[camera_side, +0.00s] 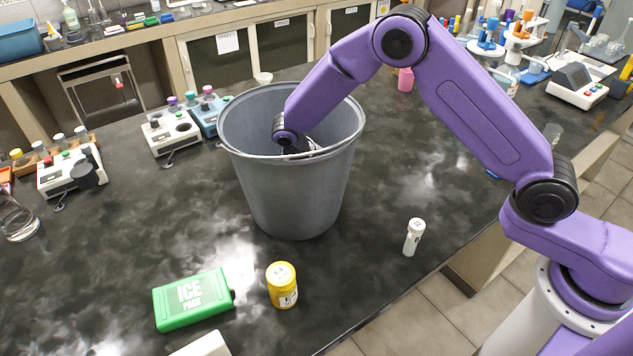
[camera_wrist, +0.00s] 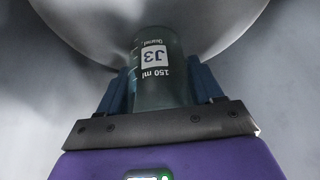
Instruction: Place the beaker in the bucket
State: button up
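The large grey bucket (camera_side: 292,185) stands upright on the dark bench in the side view. Its pale inner wall and rounded floor area (camera_wrist: 245,20) fill the wrist view. My gripper (camera_wrist: 161,75) is inside the bucket; the bucket's front wall hides its fingers in the side view. The beaker (camera_wrist: 160,75), clear grey-green with a white J3 label and 150 ml marking, sits between the two blue fingers, which appear closed against its sides. Its lettering is upside down in the wrist view. I cannot tell whether its far end touches the bucket floor.
In front of the bucket are a green ice pack (camera_side: 192,300), a yellow-capped jar (camera_side: 282,285) and a white vial (camera_side: 413,237). Hotplate-like instruments (camera_side: 171,132) stand behind left. A balance (camera_side: 577,86) is at far right. The bench right of the bucket is mostly clear.

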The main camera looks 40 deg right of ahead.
jog(key=shift+o, duration=0.6)
jog(key=shift+r, duration=0.1)
jog(key=v, duration=0.7)
jog(key=shift+r, duration=0.35)
